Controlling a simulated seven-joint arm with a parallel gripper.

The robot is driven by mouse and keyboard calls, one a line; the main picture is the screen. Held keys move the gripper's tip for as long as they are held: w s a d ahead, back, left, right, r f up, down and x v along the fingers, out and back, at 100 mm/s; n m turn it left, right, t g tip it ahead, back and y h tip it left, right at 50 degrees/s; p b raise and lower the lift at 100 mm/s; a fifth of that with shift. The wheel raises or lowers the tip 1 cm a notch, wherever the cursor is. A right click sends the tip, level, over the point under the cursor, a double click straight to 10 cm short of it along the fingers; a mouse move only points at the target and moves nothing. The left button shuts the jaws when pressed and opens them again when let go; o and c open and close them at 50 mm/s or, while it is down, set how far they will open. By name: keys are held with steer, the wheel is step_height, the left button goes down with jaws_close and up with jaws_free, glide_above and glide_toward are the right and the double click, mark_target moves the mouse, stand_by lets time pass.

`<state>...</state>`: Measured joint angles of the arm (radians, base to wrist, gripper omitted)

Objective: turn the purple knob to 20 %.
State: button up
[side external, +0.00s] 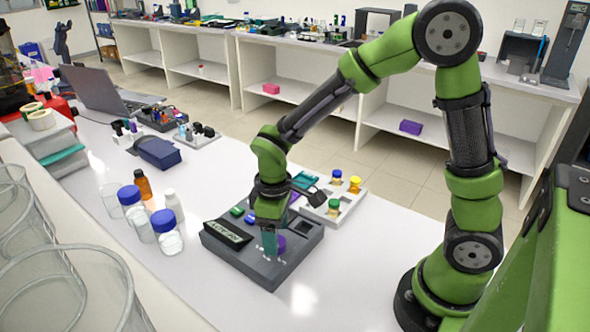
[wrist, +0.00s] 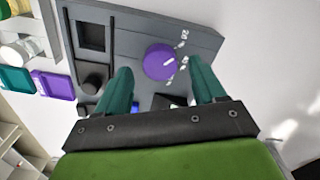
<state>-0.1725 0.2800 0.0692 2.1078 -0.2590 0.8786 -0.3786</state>
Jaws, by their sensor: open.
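The purple knob (wrist: 160,62) sits on the grey rig (wrist: 205,38) in the wrist view, with a white pointer line on its top and white scale marks beside it. In the side external view the knob (side external: 280,244) shows partly behind my fingers on the dark grey rig (side external: 270,273). My gripper (wrist: 162,82) is open, with one teal finger on each side of the knob's near edge. I cannot tell whether either finger touches it. In the side external view my gripper (side external: 269,243) points down over the rig.
A white tray (side external: 345,200) with small capped jars stands right behind the rig. Blue-capped bottles (side external: 168,238) and an orange bottle (side external: 143,186) stand to the left. A dark blue case (side external: 158,152) lies farther back. The table front right of the rig is clear.

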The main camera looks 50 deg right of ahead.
step_height(320, 180, up, 15)
steer(key=shift+r, duration=0.2)
stand_by(0.3)
steer(key=s+d+r+m+t+y, duration=0.2)
steer(key=s+d+m+t, duration=0.2)
steer(key=s+m+t, duration=0.3)
steer(key=s+m, duration=0.1)
steer(key=s, duration=0.2)
steer(key=shift+d+m, duration=0.3)
steer(key=shift+d, duration=0.1)
